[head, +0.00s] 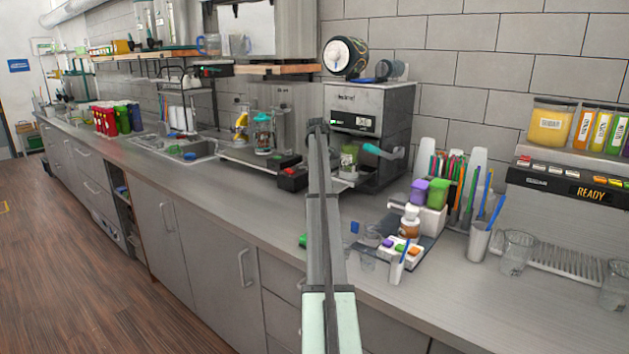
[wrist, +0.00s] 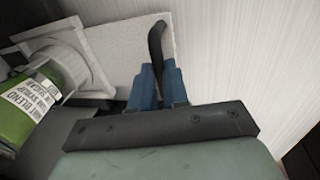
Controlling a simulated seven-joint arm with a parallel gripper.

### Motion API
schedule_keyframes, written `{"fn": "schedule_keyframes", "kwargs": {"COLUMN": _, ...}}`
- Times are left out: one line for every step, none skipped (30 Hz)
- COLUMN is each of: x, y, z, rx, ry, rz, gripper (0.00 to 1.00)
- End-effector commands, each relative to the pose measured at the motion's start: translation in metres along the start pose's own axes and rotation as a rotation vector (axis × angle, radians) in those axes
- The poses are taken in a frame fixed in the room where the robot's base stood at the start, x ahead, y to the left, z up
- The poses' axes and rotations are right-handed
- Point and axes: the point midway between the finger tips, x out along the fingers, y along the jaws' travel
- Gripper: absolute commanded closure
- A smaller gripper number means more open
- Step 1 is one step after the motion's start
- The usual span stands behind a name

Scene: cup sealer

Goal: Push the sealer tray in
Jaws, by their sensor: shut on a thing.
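The cup sealer (head: 372,105) is a grey box with a small display and a teal-tipped lever, standing against the back wall in the head view. A green cup (head: 348,160) sits low at its front, partly behind my arm. In the wrist view the green labelled cup (wrist: 28,105) sits in the pale square holder of the sealer tray (wrist: 93,78). A dark curved handle (wrist: 157,42) rises between the blue fingers of my gripper (wrist: 159,80), which is shut on it. My arm hides the gripper in the head view, and how far out the tray stands is unclear there.
A black box with a red button (head: 292,178) stands left of the sealer. Purple and green containers (head: 430,190), a small bottle (head: 410,221) and clear cups (head: 516,252) stand to the right. The counter front at left (head: 235,205) is clear.

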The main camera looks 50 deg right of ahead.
Motion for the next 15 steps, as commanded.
{"fn": "schedule_keyframes", "kwargs": {"x": 0.003, "y": 0.017, "z": -0.002, "rx": 0.002, "ry": -0.001, "rz": 0.001, "gripper": 1.0}}
{"fn": "schedule_keyframes", "kwargs": {"x": 0.004, "y": 0.024, "z": -0.002, "rx": 0.002, "ry": -0.001, "rz": 0.001, "gripper": 1.0}}
{"fn": "schedule_keyframes", "kwargs": {"x": 0.006, "y": 0.033, "z": -0.002, "rx": 0.003, "ry": -0.001, "rz": 0.001, "gripper": 1.0}}
{"fn": "schedule_keyframes", "kwargs": {"x": 0.007, "y": 0.039, "z": -0.002, "rx": 0.003, "ry": -0.001, "rz": 0.0, "gripper": 1.0}}
{"fn": "schedule_keyframes", "kwargs": {"x": 0.008, "y": 0.045, "z": -0.002, "rx": 0.002, "ry": -0.001, "rz": 0.0, "gripper": 1.0}}
{"fn": "schedule_keyframes", "kwargs": {"x": 0.009, "y": 0.053, "z": -0.002, "rx": 0.002, "ry": -0.001, "rz": 0.0, "gripper": 1.0}}
{"fn": "schedule_keyframes", "kwargs": {"x": 0.011, "y": 0.058, "z": -0.002, "rx": 0.001, "ry": -0.001, "rz": 0.0, "gripper": 1.0}}
{"fn": "schedule_keyframes", "kwargs": {"x": 0.011, "y": 0.064, "z": -0.002, "rx": 0.001, "ry": -0.001, "rz": 0.0, "gripper": 1.0}}
{"fn": "schedule_keyframes", "kwargs": {"x": 0.013, "y": 0.07, "z": -0.001, "rx": 0.002, "ry": -0.001, "rz": 0.0, "gripper": 1.0}}
{"fn": "schedule_keyframes", "kwargs": {"x": 0.014, "y": 0.075, "z": -0.001, "rx": 0.002, "ry": -0.001, "rz": 0.0, "gripper": 1.0}}
{"fn": "schedule_keyframes", "kwargs": {"x": 0.015, "y": 0.079, "z": -0.001, "rx": 0.002, "ry": -0.001, "rz": 0.0, "gripper": 1.0}}
{"fn": "schedule_keyframes", "kwargs": {"x": 0.016, "y": 0.084, "z": -0.001, "rx": 0.002, "ry": -0.001, "rz": 0.001, "gripper": 1.0}}
{"fn": "schedule_keyframes", "kwargs": {"x": 0.016, "y": 0.087, "z": -0.001, "rx": 0.002, "ry": 0.0, "rz": 0.001, "gripper": 1.0}}
{"fn": "schedule_keyframes", "kwargs": {"x": 0.017, "y": 0.09, "z": -0.001, "rx": 0.002, "ry": 0.0, "rz": 0.001, "gripper": 1.0}}
{"fn": "schedule_keyframes", "kwargs": {"x": 0.018, "y": 0.093, "z": -0.001, "rx": 0.002, "ry": 0.0, "rz": 0.001, "gripper": 1.0}}
